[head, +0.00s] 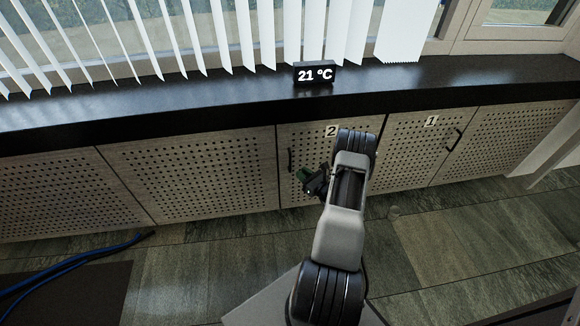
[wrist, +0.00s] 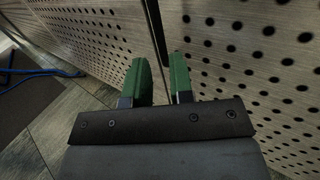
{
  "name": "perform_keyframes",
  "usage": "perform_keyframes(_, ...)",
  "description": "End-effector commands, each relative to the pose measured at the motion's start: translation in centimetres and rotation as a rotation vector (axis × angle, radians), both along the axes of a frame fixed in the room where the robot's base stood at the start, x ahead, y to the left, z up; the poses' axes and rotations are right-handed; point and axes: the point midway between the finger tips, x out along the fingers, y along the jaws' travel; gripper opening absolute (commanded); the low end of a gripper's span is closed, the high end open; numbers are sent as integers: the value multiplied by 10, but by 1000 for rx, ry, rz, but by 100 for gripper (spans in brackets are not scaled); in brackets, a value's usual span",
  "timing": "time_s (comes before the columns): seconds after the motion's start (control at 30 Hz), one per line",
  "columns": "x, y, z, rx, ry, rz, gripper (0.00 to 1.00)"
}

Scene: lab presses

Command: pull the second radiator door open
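The second radiator door (head: 315,155) is a perforated pale wood panel with a "2" label (head: 330,131). It looks closed, flush with its neighbours. My arm hides part of the door's right side.
A black sill (head: 200,100) with a 21 °C display (head: 315,74) runs above. A blue hose (head: 80,259) and dark mat (head: 70,295) lie on the left floor. Floor before the doors is mostly clear.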

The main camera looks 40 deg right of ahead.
Motion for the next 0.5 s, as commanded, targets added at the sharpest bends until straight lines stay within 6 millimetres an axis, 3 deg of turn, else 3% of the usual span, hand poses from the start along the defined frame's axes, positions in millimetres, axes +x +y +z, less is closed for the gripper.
perform_keyframes(0.2, 40, 6, -1, -3, -2, 3, 21)
perform_keyframes(0.5, 70, 10, -1, -1, 0, 2, 21)
